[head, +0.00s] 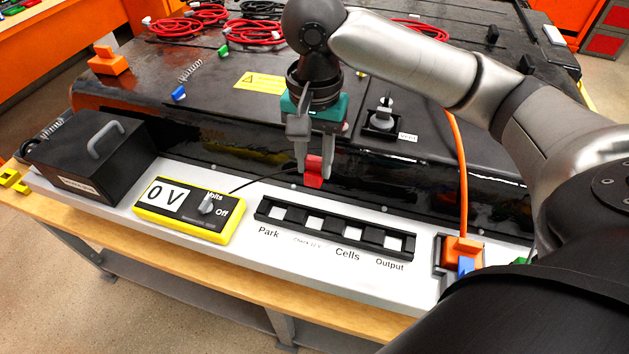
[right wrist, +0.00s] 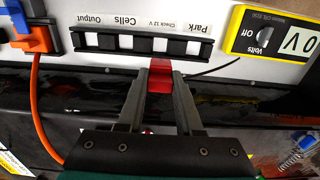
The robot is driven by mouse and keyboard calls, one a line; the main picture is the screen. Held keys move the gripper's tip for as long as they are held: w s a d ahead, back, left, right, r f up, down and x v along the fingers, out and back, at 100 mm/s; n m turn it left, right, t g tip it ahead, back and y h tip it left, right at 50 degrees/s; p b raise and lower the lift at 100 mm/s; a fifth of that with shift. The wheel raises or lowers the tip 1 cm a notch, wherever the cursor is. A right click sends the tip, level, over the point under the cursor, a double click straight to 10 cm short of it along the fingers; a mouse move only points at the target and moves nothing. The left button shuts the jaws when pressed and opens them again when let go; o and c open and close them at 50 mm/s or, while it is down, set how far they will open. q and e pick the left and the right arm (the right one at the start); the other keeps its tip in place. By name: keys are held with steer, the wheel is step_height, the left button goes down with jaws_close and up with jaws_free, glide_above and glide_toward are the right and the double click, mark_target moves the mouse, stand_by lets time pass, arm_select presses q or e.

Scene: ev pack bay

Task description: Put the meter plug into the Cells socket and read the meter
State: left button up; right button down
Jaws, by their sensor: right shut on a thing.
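The red meter plug (head: 313,172) is between the fingers of my right gripper (head: 314,178), which is shut on it. The plug also shows in the right wrist view (right wrist: 160,77), with the fingers on both sides. It is behind the black socket strip (head: 335,228) and appears apart from it. The Cells socket (head: 353,233) is third from the left and looks empty. The yellow meter (head: 190,211) lies left of the strip and shows 0 V; its knob (head: 207,204) sits between the Volts and Off labels. My left gripper is not in view.
A thin black lead (head: 252,182) runs from behind the meter. A black box with a handle (head: 90,155) stands at the left. An orange cable (head: 461,170) and connector (head: 460,249) are to the right of the strip. The dark battery pack lies behind.

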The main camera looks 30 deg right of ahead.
mark_target(316, 158)
step_height(316, 158, up, 6)
steer(key=shift+r+p, duration=0.1)
steer(key=shift+p, duration=0.65)
steer(key=shift+r, duration=0.2)
steer(key=shift+r+p, duration=0.1)
steer(key=shift+p, duration=0.7)
steer(key=shift+s+d, duration=0.1)
steer(key=s+d+p, duration=0.2)
steer(key=s+d, duration=0.3)
steer(key=s, duration=0.1)
steer(key=shift+f, duration=0.2)
